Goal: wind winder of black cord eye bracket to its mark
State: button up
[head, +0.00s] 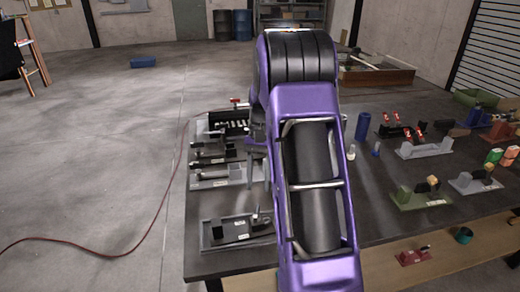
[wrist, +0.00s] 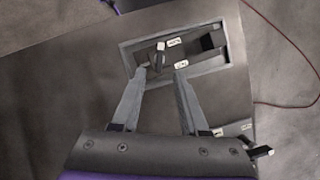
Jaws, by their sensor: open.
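A black bracket (wrist: 185,50) with pale labels lies in a shallow grey tray in the wrist view. A black block (wrist: 208,42) stands at its right end and a small winder (wrist: 159,52) with a pale tip near its left end. I take this for the cord eye bracket. In the head view the same tray (head: 206,240) is at the table's near left corner, its winder (head: 257,217) toward the right. My gripper (wrist: 161,74) is open and empty, its fingertips showing just below the winder. I cannot tell whether they touch anything. My arm covers much of the head view.
Other grey trays with black fixtures (head: 222,153) stand farther back on the dark table (head: 200,263). Several brackets, a blue cylinder (head: 363,126) and a green-based fixture (head: 420,196) stand at the right. A red cable (head: 155,217) runs over the floor.

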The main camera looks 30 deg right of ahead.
jog(key=v, duration=1)
jog(key=shift+f, duration=0.1)
